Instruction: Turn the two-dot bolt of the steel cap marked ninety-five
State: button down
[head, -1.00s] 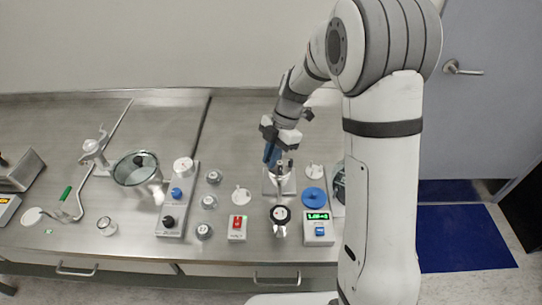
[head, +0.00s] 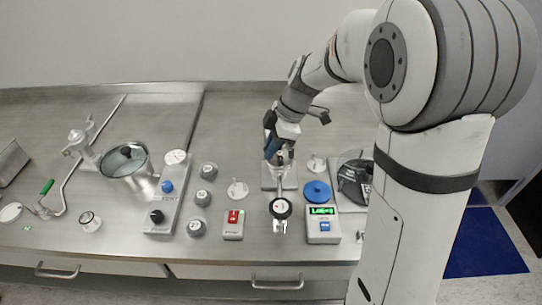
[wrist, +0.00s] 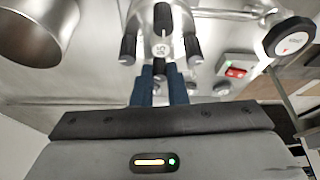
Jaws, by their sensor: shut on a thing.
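In the wrist view the steel cap (wrist: 162,47) has a round label that seems to read 95 and black bolts standing around it: left (wrist: 127,46), right (wrist: 192,48) and far (wrist: 163,16). My gripper (wrist: 162,70), with blue fingers, is shut at the cap's near side on what looks like its near bolt, mostly hidden between the fingertips. No dots are readable on it. In the head view my gripper (head: 271,147) points down at the steel fixture (head: 281,180); the fingertips and cap are small and partly covered there.
A round black-rimmed gauge (head: 280,208) stands in front of the fixture. A blue disc (head: 317,190) and a green-display box (head: 323,226) are close on the right. A red-switch box (head: 233,224) and a glass-lidded steel pot (head: 126,165) are to the left.

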jog(key=m+t+b, duration=0.1)
jog(key=m, duration=0.1)
jog(key=m+b, duration=0.2)
jog(key=shift+s+f+m+t+b, duration=0.2)
jog(key=shift+m+t+b, duration=0.1)
jog(key=shift+t, duration=0.1)
jog(key=m, duration=0.2)
jog(key=m+t+h+b, duration=0.1)
jog(key=m, duration=0.1)
jog(key=shift+a+r+m, duration=0.1)
jog(key=shift+r+m, duration=0.05)
jog(key=shift+m, duration=0.15)
jog(key=shift+t, duration=0.3)
jog(key=c, duration=1.4)
grip_release()
jog(key=shift+c, duration=0.2)
jog(key=v, duration=0.7)
jog(key=shift+s+r, duration=0.15)
jog(key=shift+r, duration=0.25)
